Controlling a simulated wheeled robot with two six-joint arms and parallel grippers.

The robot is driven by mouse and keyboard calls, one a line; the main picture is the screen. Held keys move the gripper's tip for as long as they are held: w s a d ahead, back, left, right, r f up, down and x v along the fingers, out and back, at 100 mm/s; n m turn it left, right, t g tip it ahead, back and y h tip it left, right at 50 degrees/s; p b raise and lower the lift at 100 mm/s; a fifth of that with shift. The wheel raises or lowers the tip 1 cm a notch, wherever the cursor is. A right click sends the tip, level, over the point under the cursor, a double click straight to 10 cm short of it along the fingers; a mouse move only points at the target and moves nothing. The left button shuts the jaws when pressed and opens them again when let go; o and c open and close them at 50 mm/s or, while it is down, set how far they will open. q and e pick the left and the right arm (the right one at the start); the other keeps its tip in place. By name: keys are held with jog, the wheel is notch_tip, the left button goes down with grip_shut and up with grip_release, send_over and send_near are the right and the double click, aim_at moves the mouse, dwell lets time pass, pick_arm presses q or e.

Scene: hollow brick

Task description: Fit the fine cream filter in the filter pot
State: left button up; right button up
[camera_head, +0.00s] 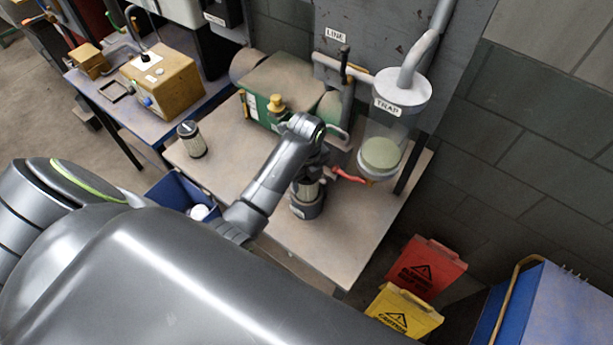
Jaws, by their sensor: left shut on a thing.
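My left gripper (311,172) is at the middle of the table and points down. It is shut on a pale cream cylinder (308,191), which looks like the fine cream filter. The filter is upright, directly over a dark grey round pot (306,209) that stands on the table. Its lower end meets or enters the pot's mouth; I cannot tell how deep it sits. The gripper and wrist hide the top of the filter. My right gripper is not in view.
A dark-capped cylinder (192,140) stands at the table's left. A green machine (285,88) is behind, and the clear trap vessel (383,139) hangs at the right. A blue bin (172,190) is by the left edge. The table (340,245) is clear in front.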

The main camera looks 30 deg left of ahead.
pick_arm(q)
jog(key=shift+f+b, duration=0.8)
jog(key=shift+f, duration=1.05)
jog(key=o, duration=1.2)
jog(key=shift+f, duration=0.1)
jog(key=shift+s, duration=0.15)
